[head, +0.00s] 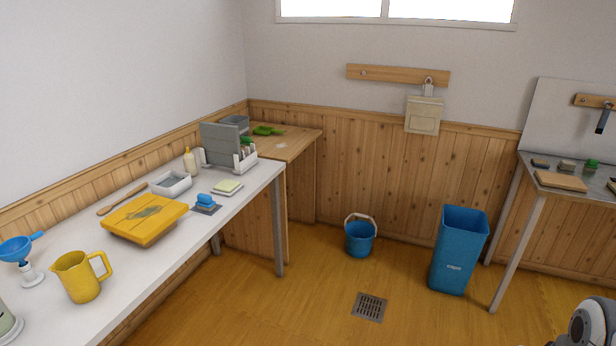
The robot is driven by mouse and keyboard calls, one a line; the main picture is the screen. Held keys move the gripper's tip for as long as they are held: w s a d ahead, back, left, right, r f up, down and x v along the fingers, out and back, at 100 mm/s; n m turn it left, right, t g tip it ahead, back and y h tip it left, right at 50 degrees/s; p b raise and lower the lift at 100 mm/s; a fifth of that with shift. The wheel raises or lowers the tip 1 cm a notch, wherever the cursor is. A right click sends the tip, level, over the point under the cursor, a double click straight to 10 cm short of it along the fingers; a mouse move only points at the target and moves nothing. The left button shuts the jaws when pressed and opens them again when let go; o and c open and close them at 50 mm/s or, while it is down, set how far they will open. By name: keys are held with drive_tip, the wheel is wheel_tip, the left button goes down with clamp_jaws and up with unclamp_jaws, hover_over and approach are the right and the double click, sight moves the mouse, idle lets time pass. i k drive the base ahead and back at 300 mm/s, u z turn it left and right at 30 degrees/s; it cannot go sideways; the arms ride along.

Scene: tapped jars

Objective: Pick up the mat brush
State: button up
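A small blue thing that looks like a brush (205,199) lies on a dark grey flat pad (208,209) on the long white counter (235,203). It may be the mat brush, but its bristles are too small to make out. It sits to the right of a yellow board-like box (133,229) and in front of a small stack of pale pads (228,187). My gripper is not in view; only a grey and white part of my arm shows at the bottom right corner.
A yellow jug (81,277) and a blue funnel (16,249) stand at the counter's near left. A grey tray (170,184) and a rack (228,146) stand farther back. A blue bucket (360,240), a blue bin (458,252) and a drain (369,307) are on the otherwise open floor.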

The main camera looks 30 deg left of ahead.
sight(205, 202)
drive_tip(key=u, duration=0.25)
drive_tip(key=i, duration=1.55)
drive_tip(key=u, duration=0.95)
drive_tip(key=i, duration=1.15)
drive_tip(key=u, duration=1.6)
drive_tip(key=i, duration=1.1)
drive_tip(key=u, duration=0.4)
